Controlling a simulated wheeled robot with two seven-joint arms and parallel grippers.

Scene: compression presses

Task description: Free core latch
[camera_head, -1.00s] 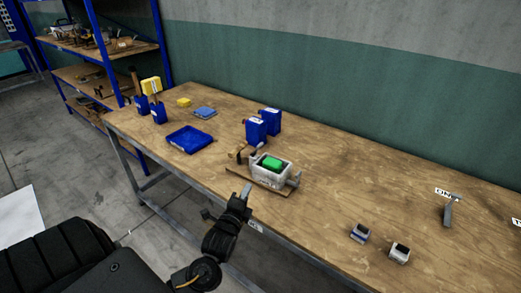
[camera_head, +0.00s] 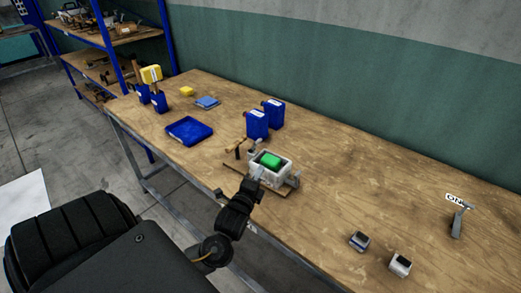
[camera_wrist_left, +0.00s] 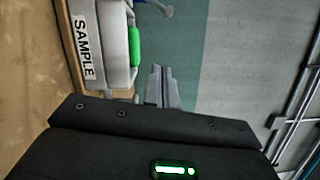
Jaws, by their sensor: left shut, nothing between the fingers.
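A white box (camera_head: 284,178) holds a green block (camera_head: 270,160) in its open top and stands on a thin wooden board on the table. In the left wrist view the box (camera_wrist_left: 113,45) carries a SAMPLE label (camera_wrist_left: 83,48), and the green block (camera_wrist_left: 135,46) stands proud of it. My left gripper (camera_head: 256,174) is at the box's near left side. Its fingers (camera_wrist_left: 160,88) are together and empty, beside the box; I cannot tell whether they touch it. No latch can be made out clearly. My right gripper is not in view.
A brown-handled lever (camera_head: 239,146) is just behind the box. Two blue canisters (camera_head: 257,124) stand behind it, and a blue tray (camera_head: 189,131) lies to the left. Two small dark-topped blocks (camera_head: 359,241) and a grey lever (camera_head: 458,218) are at right. The table between is clear.

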